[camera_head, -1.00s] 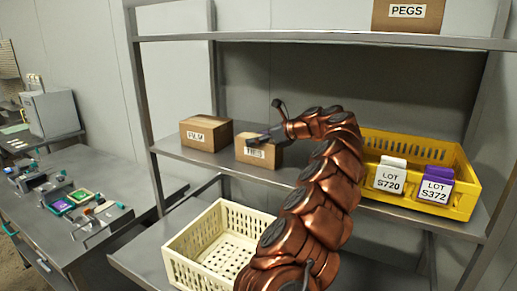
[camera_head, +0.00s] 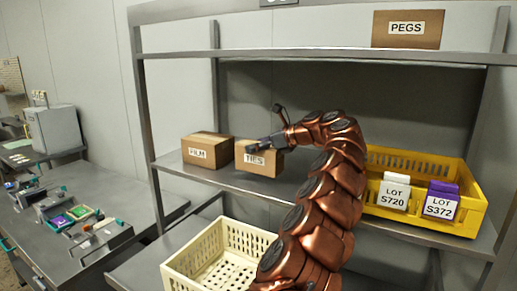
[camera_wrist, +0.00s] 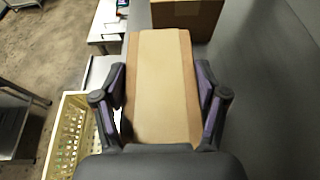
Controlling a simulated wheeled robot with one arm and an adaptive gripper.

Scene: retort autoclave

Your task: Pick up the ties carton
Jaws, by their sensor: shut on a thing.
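The ties carton (camera_head: 258,160) is a small brown box with a white TIES label, at the middle shelf near its front edge. My gripper (camera_head: 264,143) reaches it from the right and above. In the wrist view the ties carton (camera_wrist: 160,85) fills the space between the two fingers of my gripper (camera_wrist: 163,105), one on each side, and they are shut on it. Its lower end is hidden by my gripper's body. Whether its underside touches the shelf cannot be told.
The film carton (camera_head: 207,150) stands just left on the shelf. A yellow crate (camera_head: 440,220) with lots S720 and S372 stands right. A cream basket (camera_head: 190,270) sits below. The pegs carton (camera_head: 408,30) is on the upper shelf. A side bench (camera_head: 90,215) holds small tools.

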